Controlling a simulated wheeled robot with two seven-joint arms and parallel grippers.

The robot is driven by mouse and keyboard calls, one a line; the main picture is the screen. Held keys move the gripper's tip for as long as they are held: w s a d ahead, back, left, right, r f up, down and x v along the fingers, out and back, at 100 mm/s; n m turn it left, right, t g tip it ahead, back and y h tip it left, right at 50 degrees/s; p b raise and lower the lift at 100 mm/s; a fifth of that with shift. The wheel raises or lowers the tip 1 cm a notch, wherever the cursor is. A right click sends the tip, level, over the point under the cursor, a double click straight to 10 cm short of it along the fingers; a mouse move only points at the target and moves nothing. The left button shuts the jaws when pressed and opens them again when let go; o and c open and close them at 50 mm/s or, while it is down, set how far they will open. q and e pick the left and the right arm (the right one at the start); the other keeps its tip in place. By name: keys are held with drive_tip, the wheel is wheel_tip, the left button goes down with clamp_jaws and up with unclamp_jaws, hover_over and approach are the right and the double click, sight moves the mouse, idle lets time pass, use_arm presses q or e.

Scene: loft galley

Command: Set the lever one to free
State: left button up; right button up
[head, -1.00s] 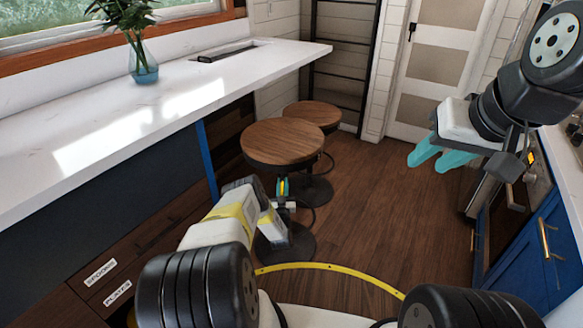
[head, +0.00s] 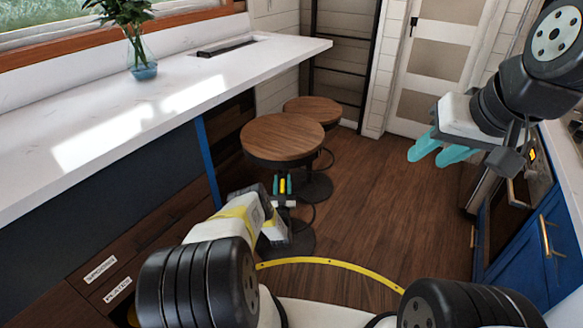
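I cannot make out a lever, or a marking that reads "free", in the head view. My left gripper (head: 282,186) points away from me, low in front of the nearer stool. Its two teal fingertips stand apart, with a small yellow strip between them; I cannot tell whether that strip is held, part of the gripper or something behind it. My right gripper (head: 440,152) is raised at the right, its teal fingers spread and empty, pointing left over the floor.
Two round wooden stools (head: 283,138) (head: 313,109) stand beside the white counter (head: 120,115). A vase (head: 142,68) stands on it. Labelled drawers (head: 105,278) are below left. A white door (head: 432,70) is at the back; blue cabinets (head: 545,250) are at right. The wooden floor between is clear.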

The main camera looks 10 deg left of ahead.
use_arm(q)
drive_tip(key=v, duration=0.8)
idle(0.4)
